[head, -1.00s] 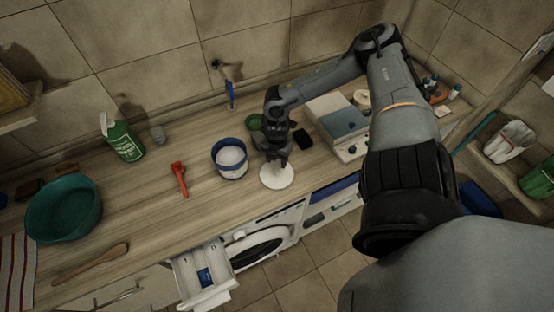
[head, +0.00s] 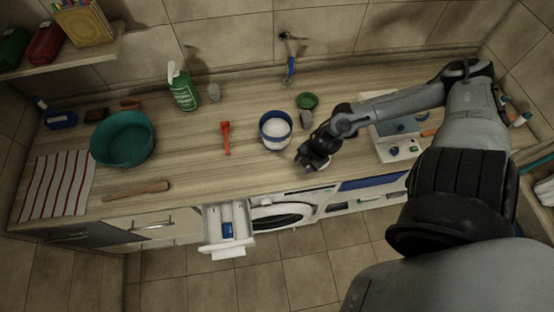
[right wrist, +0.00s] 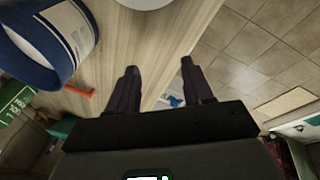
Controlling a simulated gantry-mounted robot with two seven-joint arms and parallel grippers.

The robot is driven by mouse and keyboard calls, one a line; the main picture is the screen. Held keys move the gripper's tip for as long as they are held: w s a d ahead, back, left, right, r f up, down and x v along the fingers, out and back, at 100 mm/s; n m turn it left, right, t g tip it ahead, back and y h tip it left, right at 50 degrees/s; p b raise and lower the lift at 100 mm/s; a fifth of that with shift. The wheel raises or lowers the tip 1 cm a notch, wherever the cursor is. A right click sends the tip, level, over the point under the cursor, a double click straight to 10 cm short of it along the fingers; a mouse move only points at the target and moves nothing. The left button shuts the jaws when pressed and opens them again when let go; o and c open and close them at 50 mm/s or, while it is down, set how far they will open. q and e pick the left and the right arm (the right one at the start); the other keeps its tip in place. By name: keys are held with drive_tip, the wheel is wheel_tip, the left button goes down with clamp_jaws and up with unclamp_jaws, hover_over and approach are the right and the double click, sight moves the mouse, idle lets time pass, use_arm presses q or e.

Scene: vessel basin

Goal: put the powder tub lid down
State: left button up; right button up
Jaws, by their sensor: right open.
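The powder tub (head: 275,137) stands open on the wooden counter, blue and white, with white powder (head: 275,127) inside. It also shows at the upper left of the right wrist view (right wrist: 40,45). The white round lid (right wrist: 148,3) is cut off by the top edge of the right wrist view. It appears to lie on the counter beside the tub. In the head view my right gripper hides most or all of it. My right gripper (head: 308,166) is open and low over the counter's front part, right of the tub. Its fingers (right wrist: 158,68) are empty and apart from the lid. My left gripper is out of view.
A red scoop-like tool (head: 226,138) lies left of the tub, and a small green bowl (head: 307,101) stands behind it. A teal basin (head: 123,139) is farther left. An open drawer (head: 226,232) juts out below the counter's front edge.

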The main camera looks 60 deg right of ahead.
drive_tip(key=w+a+r+m+t+h, duration=0.1)
drive_tip(key=a+r+m, duration=0.15)
drive_tip(key=a, duration=0.45)
drive_tip(key=w+a+r+m+t, duration=0.1)
drive_tip(key=w+a+m+t, duration=0.15)
drive_tip(key=a, duration=0.45)
drive_tip(key=s+a+r+m+g, duration=0.3)
drive_tip(key=a+r+m, duration=0.4)
drive_tip(key=shift+s+r, duration=0.4)
